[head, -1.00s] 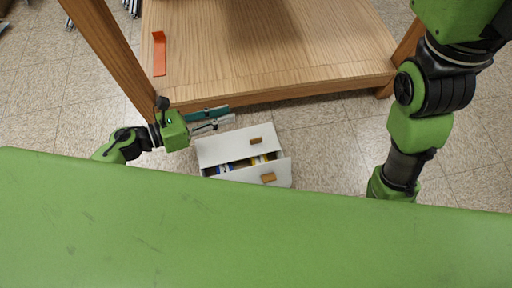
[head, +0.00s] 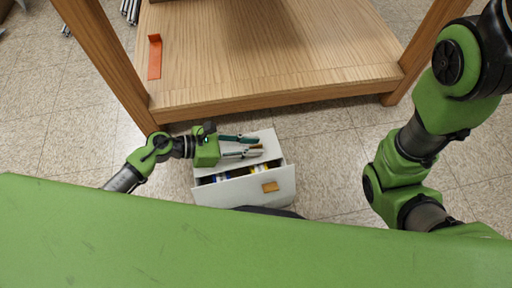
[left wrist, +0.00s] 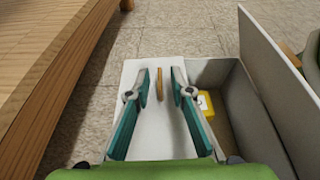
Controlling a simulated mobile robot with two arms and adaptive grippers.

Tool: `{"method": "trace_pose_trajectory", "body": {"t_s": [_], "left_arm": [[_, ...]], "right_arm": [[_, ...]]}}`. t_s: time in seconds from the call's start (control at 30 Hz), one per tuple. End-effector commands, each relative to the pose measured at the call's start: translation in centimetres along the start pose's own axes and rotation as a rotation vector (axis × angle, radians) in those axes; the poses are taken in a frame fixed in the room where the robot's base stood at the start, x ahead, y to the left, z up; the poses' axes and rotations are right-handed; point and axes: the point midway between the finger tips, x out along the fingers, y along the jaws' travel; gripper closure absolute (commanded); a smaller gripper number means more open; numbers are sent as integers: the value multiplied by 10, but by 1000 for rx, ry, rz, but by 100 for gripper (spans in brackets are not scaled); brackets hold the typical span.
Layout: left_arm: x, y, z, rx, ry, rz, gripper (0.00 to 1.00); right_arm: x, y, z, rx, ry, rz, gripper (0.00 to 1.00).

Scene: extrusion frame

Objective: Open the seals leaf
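A white box (head: 201,196) sits on the floor with two lid leaves. The far leaf (head: 262,135) lies flat and has a small wooden handle (left wrist: 160,85). The near leaf (head: 235,192) stands raised, with its wooden handle (head: 270,187) facing me. It also shows upright at the right of the left wrist view (left wrist: 268,62). No label tells which leaf is the seals leaf. My left gripper (head: 258,146) is open over the far leaf. Its fingertips (left wrist: 161,87) stand either side of that handle, with gaps showing. My right gripper's fingers are hidden.
A wooden table (head: 270,97) stands close behind the box, its leg (head: 105,60) near my left arm. An orange bracket (head: 154,57) lies on it. Yellow and blue items lie inside the box; a yellow one (left wrist: 205,104) shows in the wrist view. Floor right of the box is clear.

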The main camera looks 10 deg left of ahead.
Motion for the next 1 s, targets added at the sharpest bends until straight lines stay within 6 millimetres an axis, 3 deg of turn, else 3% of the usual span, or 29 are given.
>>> {"method": "trace_pose_trajectory", "body": {"t_s": [0.13,0.47,0.53,0.57,1.0], "left_arm": [[12,0,-1,0,0,0,79],[15,0,0,0,0,0,79],[15,0,0,0,0,0,97],[15,0,0,0,0,0,100],[12,3,5,-42,1,-16,100]], "right_arm": [[-6,-1,-2,0,-1,0,79],[-6,-1,-2,0,-1,0,79],[-6,-1,-2,0,-1,-1,79],[-6,-1,-2,0,-1,-1,79],[-1,0,0,0,0,-1,79]]}}
